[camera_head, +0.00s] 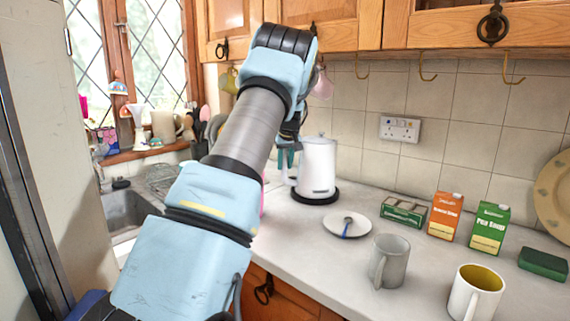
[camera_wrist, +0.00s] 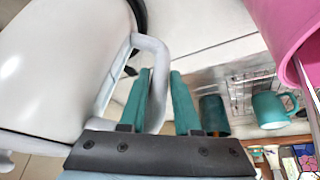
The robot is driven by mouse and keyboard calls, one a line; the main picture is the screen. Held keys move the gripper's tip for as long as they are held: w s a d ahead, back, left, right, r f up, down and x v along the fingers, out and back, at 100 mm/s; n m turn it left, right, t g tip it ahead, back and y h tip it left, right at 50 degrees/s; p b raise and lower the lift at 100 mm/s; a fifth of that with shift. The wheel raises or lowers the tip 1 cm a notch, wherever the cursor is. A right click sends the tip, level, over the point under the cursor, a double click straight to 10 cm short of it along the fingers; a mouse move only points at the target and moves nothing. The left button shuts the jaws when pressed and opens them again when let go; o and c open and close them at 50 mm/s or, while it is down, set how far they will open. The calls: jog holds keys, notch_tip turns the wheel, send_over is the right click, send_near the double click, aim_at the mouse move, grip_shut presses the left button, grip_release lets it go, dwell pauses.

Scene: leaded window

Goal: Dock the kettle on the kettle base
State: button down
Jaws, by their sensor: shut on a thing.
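The white kettle (camera_head: 317,168) stands upright near the back wall, over the black kettle base (camera_head: 315,195). The kettle looks seated on or just above the base; I cannot tell which. In the wrist view the kettle's white body (camera_wrist: 60,60) fills the left side. My gripper (camera_wrist: 160,85) has its teal fingers shut on the kettle's white handle (camera_wrist: 155,55). In the head view my gripper (camera_head: 286,155) is at the left side of the kettle, mostly hidden behind my arm.
A white saucer (camera_head: 347,225) with a spoon lies in front of the kettle. A grey mug (camera_head: 390,262), a white mug (camera_head: 475,294), cartons (camera_head: 445,215) and a green sponge (camera_head: 543,262) stand to the right. A pink item (camera_wrist: 285,35) is close beside my gripper.

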jog(key=shift+f, duration=0.15)
jog(key=c, duration=0.9)
grip_release()
jog(key=shift+s+f, duration=0.1)
jog(key=shift+f, duration=0.2)
jog(key=shift+p+v, duration=0.4)
jog(key=shift+v, duration=1.1)
jog(key=shift+p+v, duration=1.55)
jog(key=shift+v, duration=2.65)
jog(key=s+a+f+m+g, duration=0.1)
jog(key=s+a+f, duration=0.2)
jog(key=s, duration=0.9)
jog(key=s+a+f+m+g, duration=0.1)
jog(key=s+a+f, duration=0.3)
jog(key=s, duration=0.9)
jog(key=s+a+f+m+g+h, duration=0.1)
jog(key=s+a+f, duration=0.2)
jog(key=s, duration=0.9)
jog(key=shift+s+a+f+m, duration=0.2)
jog(key=shift+s+a+m, duration=0.2)
jog(key=shift+a, duration=0.2)
